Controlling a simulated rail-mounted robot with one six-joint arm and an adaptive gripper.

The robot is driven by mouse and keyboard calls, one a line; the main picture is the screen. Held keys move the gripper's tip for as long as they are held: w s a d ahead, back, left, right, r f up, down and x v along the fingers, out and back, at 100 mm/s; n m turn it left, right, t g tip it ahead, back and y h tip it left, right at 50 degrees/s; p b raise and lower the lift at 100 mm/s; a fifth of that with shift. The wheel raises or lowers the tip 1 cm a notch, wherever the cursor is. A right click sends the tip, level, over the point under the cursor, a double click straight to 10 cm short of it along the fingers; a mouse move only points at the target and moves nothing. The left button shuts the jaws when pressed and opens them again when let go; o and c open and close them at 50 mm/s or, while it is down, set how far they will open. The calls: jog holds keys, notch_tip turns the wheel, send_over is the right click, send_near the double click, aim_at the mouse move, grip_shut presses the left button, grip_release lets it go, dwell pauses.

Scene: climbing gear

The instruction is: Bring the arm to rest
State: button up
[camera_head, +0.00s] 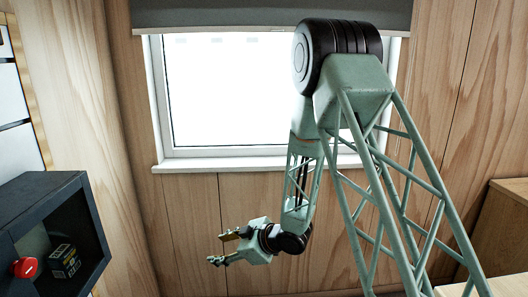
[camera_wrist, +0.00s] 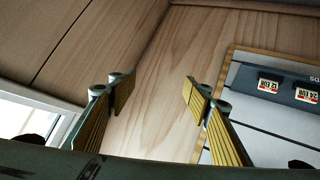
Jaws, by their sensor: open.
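My gripper (camera_head: 220,248) hangs at the end of my arm, in front of the wood-panelled wall below the window in the head view. It points left. In the wrist view my gripper (camera_wrist: 157,88) shows its two fingers with yellow ribbed pads, spread wide apart. Nothing is between the fingers, and the wood wall shows through the gap. The gripper touches nothing that I can see.
A dark open box (camera_head: 85,215) at the lower left holds a red round thing (camera_head: 25,267) and a small dark carton (camera_head: 64,262). A panel with price labels (camera_wrist: 290,90) hangs at the right. A window (camera_head: 225,95) is behind my arm. A wooden cabinet (camera_head: 508,225) stands at the right.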

jog(key=w+d+r+m+t+h, duration=0.2)
jog(key=d+r+h, duration=0.1)
jog(key=d+r, duration=0.5)
jog(key=s+d+r+m+h, duration=0.3)
jog(key=s+d+r, duration=0.2)
jog(key=d+r, duration=0.5)
jog(key=s+d+r+m+h, duration=0.3)
jog(key=s+d+r, duration=0.4)
jog(key=d, duration=0.5)
jog(key=s+d+r+m+g+h, duration=0.15)
jog(key=s+d+r, duration=0.25)
jog(key=s, duration=0.5)
jog(key=s+d+r+m, duration=0.3)
jog(key=s+d, duration=0.1)
jog(key=s, duration=0.5)
jog(key=s+a+r+m+g, duration=0.1)
jog(key=s+m+g, duration=0.1)
jog(key=s, duration=2)
jog(key=shift+a+m+y, duration=0.25)
jog(key=shift+m+y, duration=0.1)
jog(key=shift+m, duration=0.4)
